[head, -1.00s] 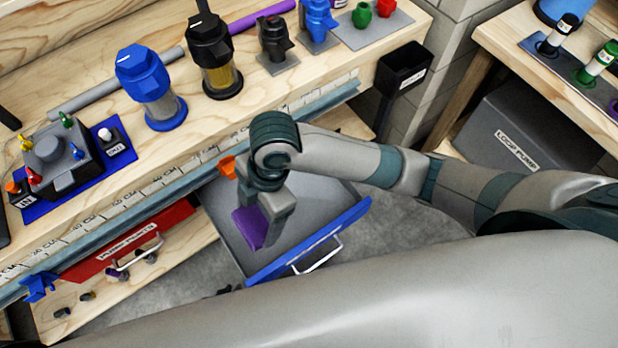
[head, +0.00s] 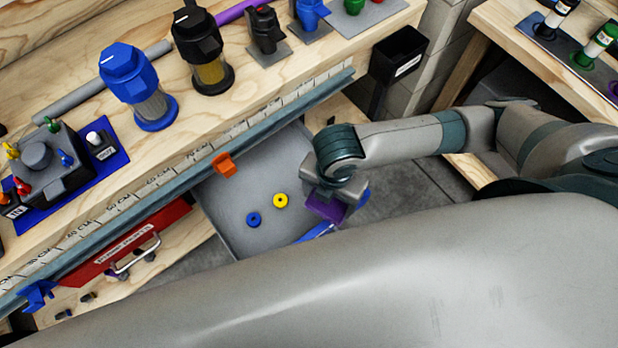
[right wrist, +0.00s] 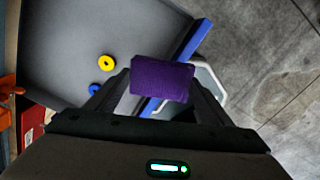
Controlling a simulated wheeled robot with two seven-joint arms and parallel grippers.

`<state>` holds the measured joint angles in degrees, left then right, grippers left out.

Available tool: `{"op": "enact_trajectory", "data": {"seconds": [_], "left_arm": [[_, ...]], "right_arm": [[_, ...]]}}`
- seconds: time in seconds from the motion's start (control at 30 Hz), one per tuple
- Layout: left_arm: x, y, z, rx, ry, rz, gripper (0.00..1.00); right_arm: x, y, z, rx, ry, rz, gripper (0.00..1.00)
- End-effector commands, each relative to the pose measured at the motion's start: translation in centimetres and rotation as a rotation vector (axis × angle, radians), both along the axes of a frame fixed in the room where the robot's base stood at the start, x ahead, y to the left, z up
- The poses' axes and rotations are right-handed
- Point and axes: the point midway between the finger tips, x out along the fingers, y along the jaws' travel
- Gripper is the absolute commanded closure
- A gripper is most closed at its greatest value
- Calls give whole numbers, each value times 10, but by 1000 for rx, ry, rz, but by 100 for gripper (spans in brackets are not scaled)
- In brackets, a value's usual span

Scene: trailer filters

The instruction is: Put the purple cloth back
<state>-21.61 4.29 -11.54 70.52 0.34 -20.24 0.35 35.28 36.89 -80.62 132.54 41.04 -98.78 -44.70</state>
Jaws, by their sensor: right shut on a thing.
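The purple cloth (head: 326,208) is a small folded block held in my right gripper (head: 335,200). The right wrist view shows the cloth (right wrist: 162,79) between the two fingers of that gripper (right wrist: 160,90), which is shut on it. The gripper is over the front right part of an open grey drawer (head: 228,200) with a blue front (head: 318,233). Whether the cloth touches the drawer is hard to tell, but it appears above the blue front edge. My left gripper is not in view.
A yellow ring (head: 280,200) and a blue ring (head: 253,219) lie in the drawer. An orange clip (head: 224,165) sits on the bench edge. The bench top holds a blue filter (head: 135,80) and a black filter (head: 203,50). A black bin (head: 398,55) hangs at the bench's right end.

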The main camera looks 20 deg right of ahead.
Motion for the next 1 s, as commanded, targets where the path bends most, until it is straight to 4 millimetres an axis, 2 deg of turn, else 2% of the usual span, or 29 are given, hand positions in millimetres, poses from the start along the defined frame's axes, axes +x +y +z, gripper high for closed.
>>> {"op": "enact_trajectory", "data": {"seconds": [0.17, 0.27, 0.7, 0.83, 1.0], "left_arm": [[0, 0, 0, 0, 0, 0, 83], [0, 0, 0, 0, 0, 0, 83], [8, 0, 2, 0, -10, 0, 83], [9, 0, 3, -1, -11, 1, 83], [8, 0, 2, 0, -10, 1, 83]], "right_arm": [[12, 1, -7, -1, -1, -2, 44], [26, 2, -15, -1, -1, -4, 44], [103, 9, -61, -1, 0, -4, 44], [113, 10, -68, 0, 0, -2, 44], [116, 10, -70, 0, 0, -1, 44]]}}
